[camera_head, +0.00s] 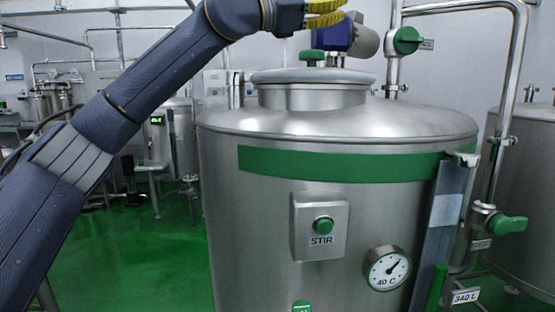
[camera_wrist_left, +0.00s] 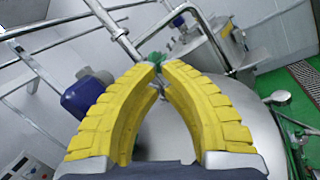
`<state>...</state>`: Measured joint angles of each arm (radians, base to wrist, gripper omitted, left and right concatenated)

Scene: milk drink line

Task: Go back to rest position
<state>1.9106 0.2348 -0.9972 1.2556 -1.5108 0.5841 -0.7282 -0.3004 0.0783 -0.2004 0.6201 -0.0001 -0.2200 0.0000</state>
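My left arm comes in from the left in the head view, and its yellow-fingered gripper (camera_head: 344,10) is at the top edge, above the lid of the steel tank (camera_head: 225,190). In the left wrist view the two curved yellow fingers of the left gripper (camera_wrist_left: 161,69) lean together and their tips meet, with nothing seen held between them. The tank's rounded top (camera_wrist_left: 255,130) shows beyond the fingers. My right gripper is in neither view.
The tank carries a green STIR button (camera_head: 323,226) and a round dial (camera_head: 388,268) marked 40 C. A blue motor (camera_head: 335,37) is close below the gripper. Pipes with green valve handles (camera_head: 406,41) stand right. Green floor (camera_head: 170,250) is open at left.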

